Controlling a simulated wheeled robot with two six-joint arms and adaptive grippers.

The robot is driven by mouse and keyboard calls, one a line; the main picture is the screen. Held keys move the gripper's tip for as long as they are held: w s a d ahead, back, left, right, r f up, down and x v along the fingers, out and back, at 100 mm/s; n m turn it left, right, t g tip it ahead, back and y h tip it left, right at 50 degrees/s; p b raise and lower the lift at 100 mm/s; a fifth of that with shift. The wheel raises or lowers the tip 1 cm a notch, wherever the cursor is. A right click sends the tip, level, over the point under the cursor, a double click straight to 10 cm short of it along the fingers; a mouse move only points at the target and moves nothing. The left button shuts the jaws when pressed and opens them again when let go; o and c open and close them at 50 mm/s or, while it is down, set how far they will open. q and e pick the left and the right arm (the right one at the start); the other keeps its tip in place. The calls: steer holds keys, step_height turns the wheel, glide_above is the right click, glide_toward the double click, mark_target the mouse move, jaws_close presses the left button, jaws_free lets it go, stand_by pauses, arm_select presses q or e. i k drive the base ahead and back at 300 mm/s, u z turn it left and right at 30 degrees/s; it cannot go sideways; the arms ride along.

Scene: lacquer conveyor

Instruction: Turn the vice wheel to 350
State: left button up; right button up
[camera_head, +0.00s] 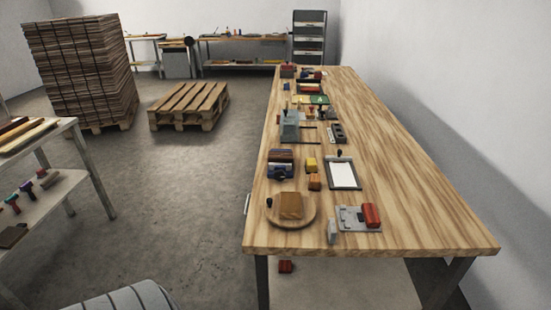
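A small blue vice-like device (281,170) with brown jaws or blocks on top stands near the left edge of the long wooden workbench (390,190). It is too small to make out a wheel or any scale marking on it. A round wooden disc (305,218) lies in front of it, with a brown block (291,205) and a dark knob on it. A grey machine-like fixture (290,127) stands farther back. Neither of my grippers is in view.
A clipboard with white paper (343,173), yellow block (310,164), orange block (314,182) and grey plate with a red part (371,215) share the bench. Its right side is clear. A stacked pallet (85,70), empty pallet (188,102) and shelf (45,195) stand left; open floor lies between.

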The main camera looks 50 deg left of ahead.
mark_target(280, 174)
steer(key=u, duration=0.65)
steer(key=i, duration=0.75)
steer(key=u, duration=0.75)
